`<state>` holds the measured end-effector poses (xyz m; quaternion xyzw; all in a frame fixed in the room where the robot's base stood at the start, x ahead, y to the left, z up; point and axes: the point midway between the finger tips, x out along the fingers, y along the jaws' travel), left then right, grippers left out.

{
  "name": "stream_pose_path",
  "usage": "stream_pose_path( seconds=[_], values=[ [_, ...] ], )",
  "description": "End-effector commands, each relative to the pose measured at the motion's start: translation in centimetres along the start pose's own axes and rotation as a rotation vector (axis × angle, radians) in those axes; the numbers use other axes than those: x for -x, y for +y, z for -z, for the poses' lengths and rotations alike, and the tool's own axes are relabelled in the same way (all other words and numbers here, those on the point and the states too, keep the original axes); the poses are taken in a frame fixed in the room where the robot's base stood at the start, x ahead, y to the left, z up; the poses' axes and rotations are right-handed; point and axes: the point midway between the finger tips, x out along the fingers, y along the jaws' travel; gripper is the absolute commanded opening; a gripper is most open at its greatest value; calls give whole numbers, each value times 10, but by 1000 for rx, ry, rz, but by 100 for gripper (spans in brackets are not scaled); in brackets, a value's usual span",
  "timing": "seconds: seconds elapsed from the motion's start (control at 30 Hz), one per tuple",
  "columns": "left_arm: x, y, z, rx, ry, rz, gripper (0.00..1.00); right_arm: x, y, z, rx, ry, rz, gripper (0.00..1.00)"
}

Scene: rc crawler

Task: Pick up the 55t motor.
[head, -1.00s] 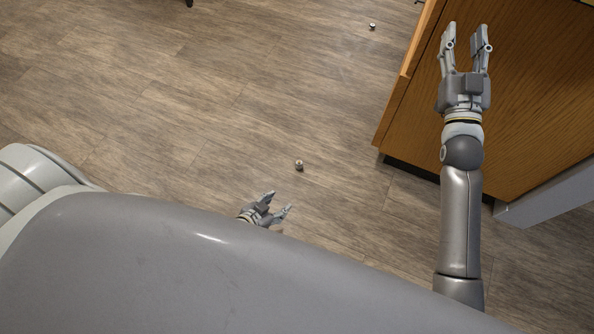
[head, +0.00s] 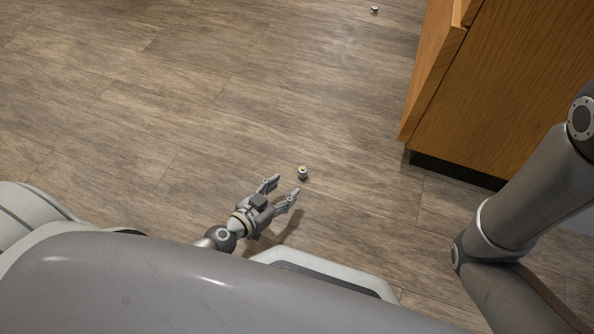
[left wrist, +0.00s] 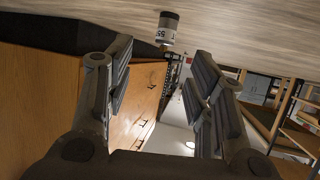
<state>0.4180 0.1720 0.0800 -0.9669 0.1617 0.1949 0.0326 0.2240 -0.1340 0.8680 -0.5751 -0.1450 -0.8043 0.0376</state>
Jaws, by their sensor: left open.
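The 55t motor (head: 303,173) is a small can-shaped part on the wood floor, just beyond my left fingertips in the head view. In the left wrist view it shows as a grey can (left wrist: 168,28) with a white band marked 55, at the top, above the gap between the fingers. My left gripper (head: 284,186) is open and empty, low near the floor, with its fingers pointing at the motor and a short gap between. My right gripper is out of view; only the right arm shows at the right edge of the head view.
A wooden cabinet (head: 492,95) stands at the upper right on a dark plinth. Another small part (head: 375,9) lies far off on the floor at the top. The floor around the motor is clear.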

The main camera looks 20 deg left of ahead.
Motion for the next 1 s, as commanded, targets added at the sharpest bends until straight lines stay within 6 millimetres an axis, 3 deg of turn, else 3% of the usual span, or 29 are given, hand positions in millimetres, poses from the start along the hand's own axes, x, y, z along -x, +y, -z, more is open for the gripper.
stream_pose_path(
  seconds=[0.13, 0.4, 0.63, 1.0],
  values=[
    [-12, 2, -1, 2, 7, -2, 50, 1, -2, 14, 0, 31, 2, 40],
    [-51, 1, 0, 2, 6, -2, 50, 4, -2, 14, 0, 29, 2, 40],
    [-66, 0, 3, 2, 6, -1, 50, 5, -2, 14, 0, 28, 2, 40],
    [-108, -2, 8, 2, 5, -2, 50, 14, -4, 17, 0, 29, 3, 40]
  ],
)
